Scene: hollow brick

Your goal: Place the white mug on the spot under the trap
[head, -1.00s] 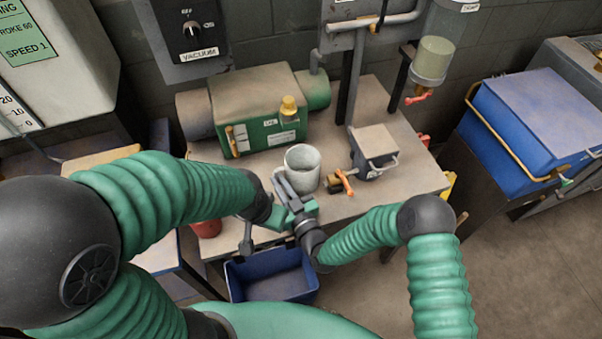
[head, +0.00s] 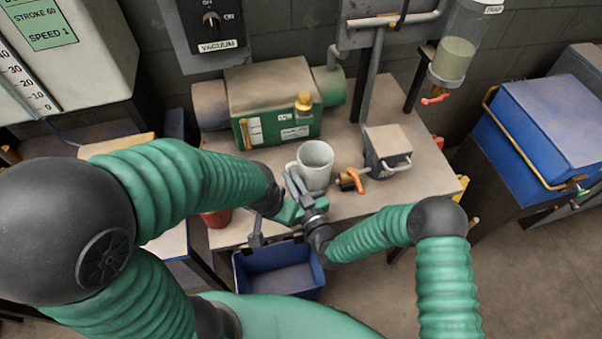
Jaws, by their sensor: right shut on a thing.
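The white mug (head: 316,164) is upright at the bench's front middle, its handle towards the left. My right gripper (head: 292,182) is shut on the mug at its handle side. I cannot tell whether the mug's base touches the bench. The trap (head: 456,58) is a clear vessel with pale liquid and a red tap below, at the upper right. The bench under it is bare, with no clear mark visible. My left gripper (head: 256,236) is low at the bench's front edge, partly hidden, and its jaws cannot be made out.
A small dark box with a tan top (head: 388,148) and an orange-handled valve (head: 352,180) stand right of the mug. A green pump (head: 275,108) is behind it. A blue bin (head: 278,270) is below the bench (head: 410,185). A blue chest (head: 550,125) stands at right.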

